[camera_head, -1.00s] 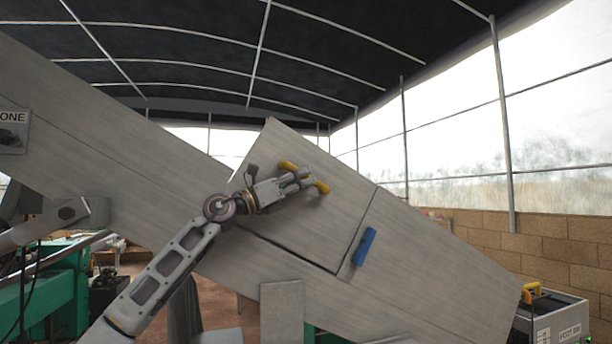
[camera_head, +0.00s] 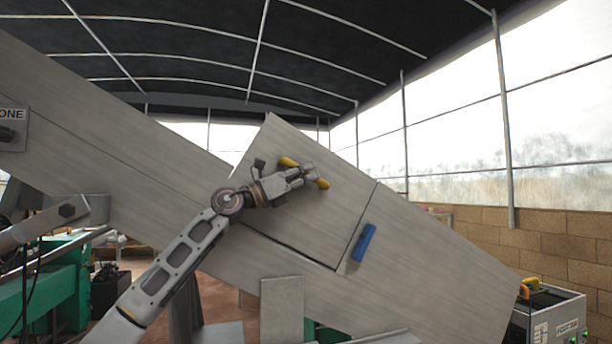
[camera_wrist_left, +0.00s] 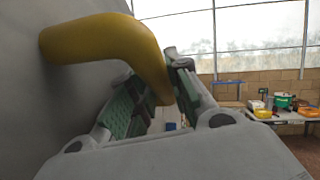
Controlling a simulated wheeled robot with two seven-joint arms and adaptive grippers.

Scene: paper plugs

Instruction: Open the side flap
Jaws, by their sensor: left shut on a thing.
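The side flap (camera_head: 325,215) is a grey panel on the slanted grey chute, with a yellow handle (camera_head: 322,183) on its face. Its upper left corner stands above the line of the chute's top edge. Dark seams run along its lower and right edges. My left gripper (camera_head: 306,176) is at the handle, its fingers closed around the bar. In the left wrist view the bent yellow handle (camera_wrist_left: 105,40) runs from the grey surface down between the finger pads of the left gripper (camera_wrist_left: 165,98). My right gripper is not in view.
A blue handle (camera_head: 364,242) sits on the chute just right of the flap. A control box (camera_head: 548,318) stands at the lower right before a brick wall (camera_head: 560,235). Green machinery (camera_head: 55,295) is at the lower left. The wrist view shows a cluttered table (camera_wrist_left: 290,116).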

